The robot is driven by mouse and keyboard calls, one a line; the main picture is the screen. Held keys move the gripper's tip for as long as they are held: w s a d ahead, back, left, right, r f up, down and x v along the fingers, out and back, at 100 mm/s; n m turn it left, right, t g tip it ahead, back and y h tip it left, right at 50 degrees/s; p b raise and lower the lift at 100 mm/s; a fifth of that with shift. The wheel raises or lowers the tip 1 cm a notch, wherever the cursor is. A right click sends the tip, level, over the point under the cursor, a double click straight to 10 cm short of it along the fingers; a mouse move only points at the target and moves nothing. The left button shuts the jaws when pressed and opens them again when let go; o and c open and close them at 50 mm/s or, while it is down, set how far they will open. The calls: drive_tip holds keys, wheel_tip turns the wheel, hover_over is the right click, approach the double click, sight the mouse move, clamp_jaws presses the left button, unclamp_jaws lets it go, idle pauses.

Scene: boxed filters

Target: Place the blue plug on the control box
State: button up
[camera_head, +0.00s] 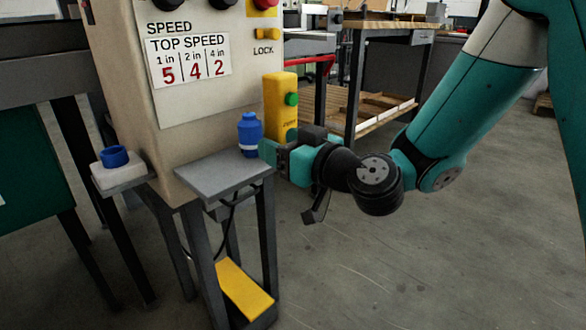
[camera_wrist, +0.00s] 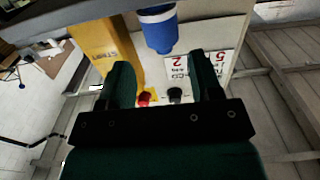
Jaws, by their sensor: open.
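The blue plug (camera_head: 249,136), with a white band, stands upright at the back right of a small grey shelf (camera_head: 210,178), beside the beige control box (camera_head: 125,75). My gripper (camera_head: 270,152) is just right of the plug, pointing left towards it. In the wrist view the blue plug (camera_wrist: 158,30) shows beyond my open, empty gripper (camera_wrist: 158,75), roughly in line with the gap between the fingers. I cannot tell whether a finger touches it. The control box's panel (camera_wrist: 215,45) also shows there.
A yellow post (camera_head: 278,100) with a green button stands behind the plug, close to my gripper. A blue ring-shaped piece (camera_head: 115,156) sits on a white block (camera_head: 120,175) at the left. A wooden-topped bench (camera_head: 380,27) stands behind. Open floor lies at the front right.

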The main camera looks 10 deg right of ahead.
drive_tip(key=s+a+f+n+g+y, duration=0.1)
drive_tip(key=s+a+n+g, duration=0.1)
drive_tip(key=s+g, duration=0.4)
drive_tip(key=s+a+f+n+g, duration=0.15)
drive_tip(key=s+g, duration=0.25)
drive_tip(key=s, duration=0.4)
drive_tip(key=s+d+f+m+g+h, duration=0.2)
drive_tip(key=s+d+g+h, duration=0.3)
drive_tip(key=s+d, duration=0.4)
drive_tip(key=shift+s+d+f+m+h+b, duration=0.35)
drive_tip(key=shift+s+m+h, duration=0.3)
drive_tip(key=shift+s+h, duration=0.35)
drive_tip(key=shift+s+a+r, duration=0.1)
wheel_tip(320, 180, up, 38)
drive_tip(key=p, duration=3.7)
drive_tip(key=shift+f, duration=0.2)
